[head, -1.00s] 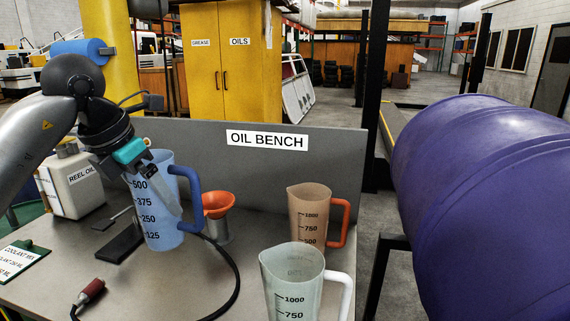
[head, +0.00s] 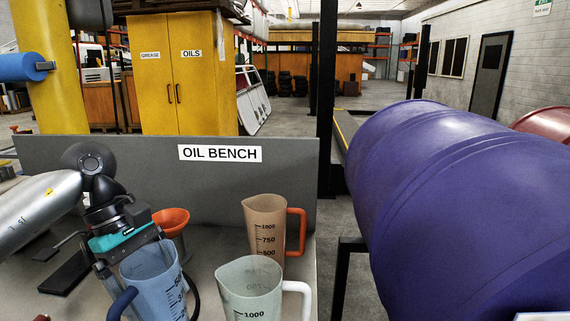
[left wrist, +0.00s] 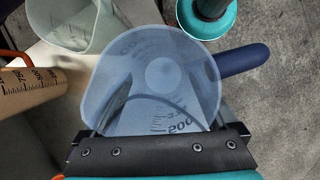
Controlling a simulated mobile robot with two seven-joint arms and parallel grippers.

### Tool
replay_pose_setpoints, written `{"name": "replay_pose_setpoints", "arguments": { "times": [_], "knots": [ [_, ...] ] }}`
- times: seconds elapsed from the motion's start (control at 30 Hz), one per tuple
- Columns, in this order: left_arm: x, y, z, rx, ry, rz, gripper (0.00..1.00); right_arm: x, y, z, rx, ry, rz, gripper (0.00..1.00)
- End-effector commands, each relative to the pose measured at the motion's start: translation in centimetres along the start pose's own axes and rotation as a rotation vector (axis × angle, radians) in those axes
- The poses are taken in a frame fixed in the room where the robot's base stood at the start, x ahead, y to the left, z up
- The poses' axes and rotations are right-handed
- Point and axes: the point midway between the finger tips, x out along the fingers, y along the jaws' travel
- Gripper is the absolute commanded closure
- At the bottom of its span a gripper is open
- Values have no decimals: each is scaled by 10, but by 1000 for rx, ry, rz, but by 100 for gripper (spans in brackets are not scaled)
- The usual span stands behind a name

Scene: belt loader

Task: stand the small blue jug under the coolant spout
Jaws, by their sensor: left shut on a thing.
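The small blue jug (head: 152,284) is at the lower left of the head view, its dark blue handle (head: 122,303) towards the lower left and its base cut off. My left gripper (head: 134,262) is shut on its wall. In the left wrist view, I look into the open mouth of the jug (left wrist: 155,75), with its handle (left wrist: 243,60) to the right and the jaws (left wrist: 160,135) at its near side. The jug looks empty. I cannot make out a coolant spout. My right gripper is not in view.
An orange jug (head: 264,228) and a pale green jug (head: 248,290) stand on the bench, close right of the held jug. An orange funnel (head: 171,220) is behind the gripper. A large purple drum (head: 440,200) lies on a dark frame (head: 345,265) at right, beyond a floor gap.

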Motion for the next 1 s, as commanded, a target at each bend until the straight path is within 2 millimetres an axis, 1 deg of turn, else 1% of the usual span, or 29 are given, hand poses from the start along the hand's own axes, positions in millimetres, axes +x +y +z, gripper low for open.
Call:
{"name": "replay_pose_setpoints", "arguments": {
  "times": [0.03,0.3,0.4,0.5,0.6,0.7,1.0],
  "knots": [
    [7,-2,5,90,-2,-39,64,0,0,0,0,0,0,100],
    [42,-20,26,615,-14,-258,64,0,0,0,0,0,0,100],
    [52,-28,32,780,-18,-326,64,0,0,0,0,0,0,100],
    [60,-34,36,906,-20,-376,64,0,0,0,0,0,0,100],
    [64,-38,38,986,-22,-409,64,0,0,0,0,0,0,100],
    [67,-40,39,1022,-25,-424,64,0,0,0,0,0,0,100],
    [66,-39,39,1029,-21,-426,64,0,0,0,0,1,0,100]
  ]
}}
